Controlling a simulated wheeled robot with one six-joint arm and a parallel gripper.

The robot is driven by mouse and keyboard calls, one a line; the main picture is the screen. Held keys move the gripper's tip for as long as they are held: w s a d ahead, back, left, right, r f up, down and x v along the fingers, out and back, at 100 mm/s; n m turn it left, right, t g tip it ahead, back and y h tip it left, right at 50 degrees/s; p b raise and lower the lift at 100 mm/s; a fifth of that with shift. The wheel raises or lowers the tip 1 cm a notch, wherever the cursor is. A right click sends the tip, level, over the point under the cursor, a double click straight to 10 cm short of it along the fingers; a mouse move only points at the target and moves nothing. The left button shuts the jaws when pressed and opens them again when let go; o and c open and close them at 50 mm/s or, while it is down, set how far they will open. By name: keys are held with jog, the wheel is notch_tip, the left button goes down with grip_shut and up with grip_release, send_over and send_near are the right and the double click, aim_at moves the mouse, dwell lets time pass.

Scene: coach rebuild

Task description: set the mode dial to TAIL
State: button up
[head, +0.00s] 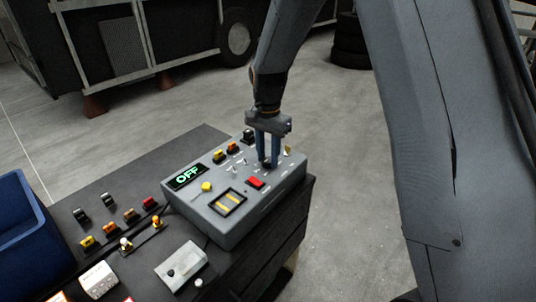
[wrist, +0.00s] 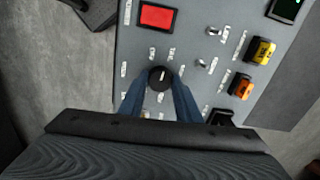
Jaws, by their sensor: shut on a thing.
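The grey control box (head: 226,223) stands on the dark bench top in the head view. Its display (head: 188,176) reads OFF in green. In the wrist view the mode dial (wrist: 160,76) is a round black knob with a pale pointer mark, ringed by small white labels too small to read. My gripper (head: 267,164) points down onto the box, and its blue fingers also show in the wrist view (wrist: 160,90). The fingers are shut on the dial, one on each side.
On the box are a red switch (head: 256,183), a yellow knob (head: 207,187), small toggle levers (head: 236,168) and orange and black rockers (head: 232,147). A blue bin (head: 30,235) and several loose switches and lamps lie left on the bench (head: 112,187). Open floor lies beyond.

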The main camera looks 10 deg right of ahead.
aim_at(269, 159)
jog(key=shift+w+r+m, duration=0.1)
jog(key=shift+m, duration=0.6)
jog(key=o, duration=1.1)
jog(key=shift+c, duration=0.2)
jog(key=shift+r+b, duration=1)
jog(key=shift+r, duration=2.85)
jog(key=shift+d, duration=0.1)
